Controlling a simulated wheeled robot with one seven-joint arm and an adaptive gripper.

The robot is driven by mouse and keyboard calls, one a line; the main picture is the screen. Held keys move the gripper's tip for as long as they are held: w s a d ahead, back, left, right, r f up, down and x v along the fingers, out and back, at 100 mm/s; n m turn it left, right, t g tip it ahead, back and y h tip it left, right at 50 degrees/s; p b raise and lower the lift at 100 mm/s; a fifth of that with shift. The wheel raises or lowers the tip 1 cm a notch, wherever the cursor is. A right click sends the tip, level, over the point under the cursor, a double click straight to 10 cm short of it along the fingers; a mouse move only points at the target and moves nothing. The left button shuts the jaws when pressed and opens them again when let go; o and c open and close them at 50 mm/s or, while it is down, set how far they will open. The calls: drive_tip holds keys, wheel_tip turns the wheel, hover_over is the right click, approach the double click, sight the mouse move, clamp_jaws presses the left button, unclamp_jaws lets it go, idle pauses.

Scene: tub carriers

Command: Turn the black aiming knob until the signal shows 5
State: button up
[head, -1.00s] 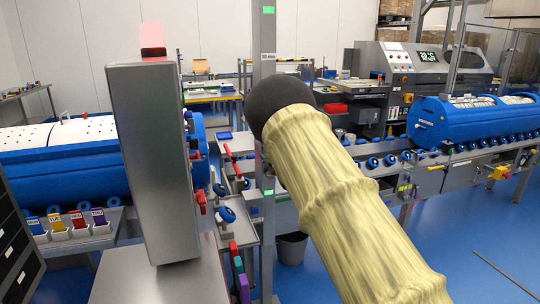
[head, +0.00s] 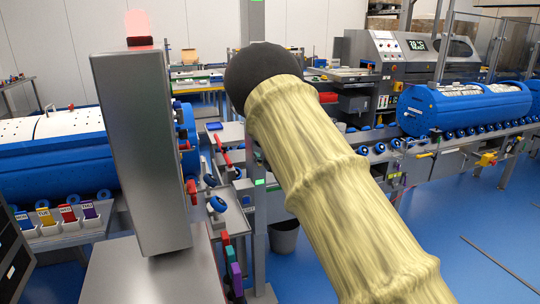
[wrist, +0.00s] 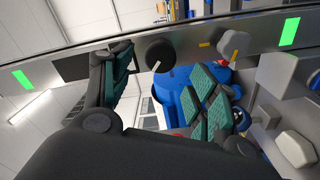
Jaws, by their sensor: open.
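In the wrist view, a round black knob (wrist: 160,53) with a pale pointer mark sits on a grey post (wrist: 215,22) that carries green squares. I take it for the aiming knob. My gripper (wrist: 160,88) is open, with teal-padded fingers to the left and right of the knob. The knob shows in the gap beyond them, nearer the left finger; I see no contact. In the head view my sleeved arm hides the knob and gripper, while part of the post (head: 252,20) shows behind it. No readable signal value shows on the post.
A tall grey cabinet (head: 142,150) with a red lamp (head: 138,28) stands at left. A blue drum (head: 60,160) lies behind it, another blue drum (head: 465,108) at right. Levers and blue rollers line the rail beside the post. Blue floor (head: 400,265) is open at right.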

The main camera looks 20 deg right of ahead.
drive_tip(key=s, duration=0.6)
drive_tip(key=shift+s+d, duration=0.15)
drive_tip(key=shift+f, duration=0.1)
drive_tip(key=s+f+m+g+h, duration=0.1)
drive_tip(key=s+f+m+g, duration=0.2)
drive_tip(key=s+f, duration=0.75)
drive_tip(key=s+f+m+g, duration=0.25)
drive_tip(key=s+f, duration=0.45)
drive_tip(key=f, duration=0.7)
drive_tip(key=s+f+m+g+h, duration=0.1)
drive_tip(key=s+f+m+g, duration=0.15)
drive_tip(key=s+f, duration=0.8)
drive_tip(key=s+a+f+m+g, duration=0.1)
drive_tip(key=s+a+f+g, duration=0.1)
drive_tip(key=s, duration=1)
drive_tip(key=s+a+f+m+g+y, duration=0.1)
drive_tip(key=s+f, duration=0.5)
drive_tip(key=s, duration=0.7)
drive_tip(key=s+a+f+m+g, duration=0.3)
drive_tip(key=s+g, duration=0.4)
drive_tip(key=s, duration=0.5)
drive_tip(key=shift+s+a+f+y, duration=0.35)
drive_tip(key=shift+a+f, duration=0.2)
drive_tip(key=shift+a, duration=0.5)
